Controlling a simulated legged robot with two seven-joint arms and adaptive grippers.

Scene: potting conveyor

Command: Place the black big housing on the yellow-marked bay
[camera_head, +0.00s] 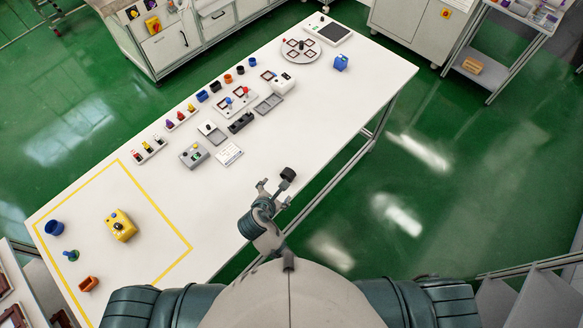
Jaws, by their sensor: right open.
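A long black block (241,122) lies mid-table, and a small black cup (240,70) stands in the row of cups along the far edge. I cannot tell for certain which is the black big housing. The yellow-marked bay (154,204) is a yellow outline at the left end of the table. My right gripper (274,186) is open and empty near the table's front edge, apart from both black things and right of the bay. My left gripper is out of view.
Inside the bay stand a yellow control box (121,225), a blue cup (54,228), a small green-blue piece (71,255) and an orange part (88,284). A grey box (194,155) and a white card (229,154) lie mid-table. The table's right front is clear.

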